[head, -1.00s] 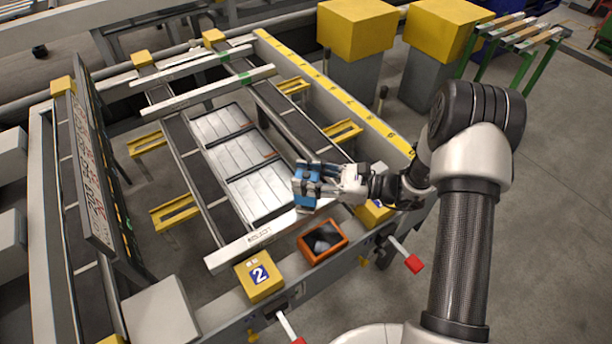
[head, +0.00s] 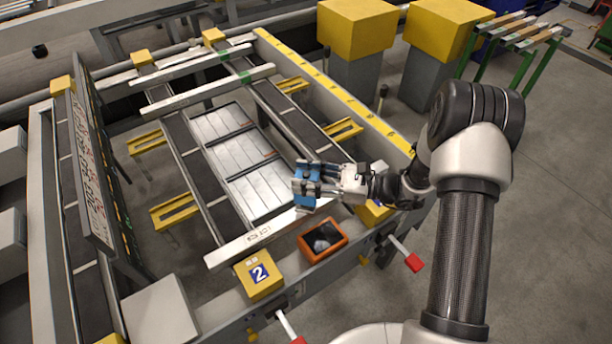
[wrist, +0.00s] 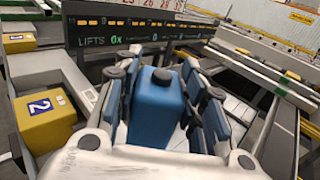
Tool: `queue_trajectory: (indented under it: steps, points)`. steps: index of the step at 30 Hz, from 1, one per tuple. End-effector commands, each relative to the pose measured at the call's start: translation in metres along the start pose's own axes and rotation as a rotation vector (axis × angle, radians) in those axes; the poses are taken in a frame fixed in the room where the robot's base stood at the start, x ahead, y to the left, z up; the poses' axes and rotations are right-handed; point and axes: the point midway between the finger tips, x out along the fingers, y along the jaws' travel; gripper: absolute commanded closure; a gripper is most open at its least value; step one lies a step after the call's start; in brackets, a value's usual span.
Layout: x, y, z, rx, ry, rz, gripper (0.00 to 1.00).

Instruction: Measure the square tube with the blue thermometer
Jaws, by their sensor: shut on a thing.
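My gripper (head: 308,186) is shut on the blue thermometer (head: 303,201), a boxy blue block. In the wrist view the thermometer (wrist: 158,98) sits upright between the dark and blue fingers. In the head view the gripper overlaps the right part of a pale near bar (head: 240,246), which lies across the rails and bears a small printed label. I cannot tell the gap between thermometer and bar. Two more pale bars lie across the far rails: one with green marks (head: 245,75) and one behind it (head: 180,66). I cannot tell which bar is the square tube.
An orange-rimmed tray (head: 306,253) with something grey inside and a yellow block marked 2 (head: 258,284) stand on the near edge. A tall display board (head: 93,165) rises at left. Red-tipped handles (head: 413,263) stick out in front. A yellow scale strip (head: 330,88) runs along the right.

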Motion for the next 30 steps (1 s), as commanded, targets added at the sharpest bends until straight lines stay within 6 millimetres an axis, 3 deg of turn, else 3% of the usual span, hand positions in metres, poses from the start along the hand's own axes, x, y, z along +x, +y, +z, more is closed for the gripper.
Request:
queue_trajectory:
  steps: [14,30]
  points:
    - [0.0,0.001,-0.001,0.004,0.006,0.0,0.86]
    - [-0.001,0.0,0.042,0.001,0.002,0.0,0.86]
